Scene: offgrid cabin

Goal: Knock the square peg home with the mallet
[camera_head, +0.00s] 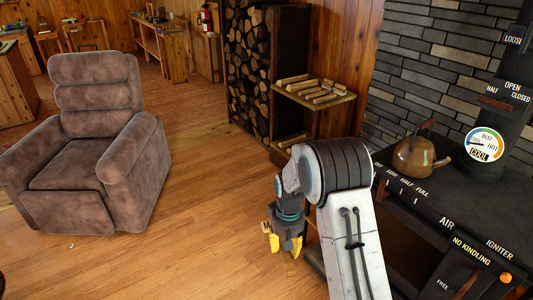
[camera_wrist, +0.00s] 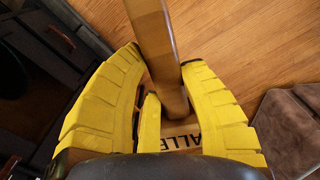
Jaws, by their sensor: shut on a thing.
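My gripper (camera_head: 286,243) hangs low over the wooden floor, left of the stove, in the head view. In the wrist view its yellow fingers (camera_wrist: 163,62) are closed around a wooden mallet (camera_wrist: 153,35). The mallet's handle runs up between the fingers to the top of the picture. A wooden part with the partly hidden letters "ALLE" shows lower down between the fingers. In the head view only small wooden parts of the mallet show by the fingers. I cannot make out the square peg in either view.
A black stove (camera_head: 440,215) with a copper kettle (camera_head: 420,157) stands at the right. Behind my arm are a firewood rack (camera_head: 248,75) and a shelf of split sticks (camera_head: 316,92). A brown armchair (camera_head: 95,150) stands left. Workbenches (camera_head: 160,45) line the back. Floor between is clear.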

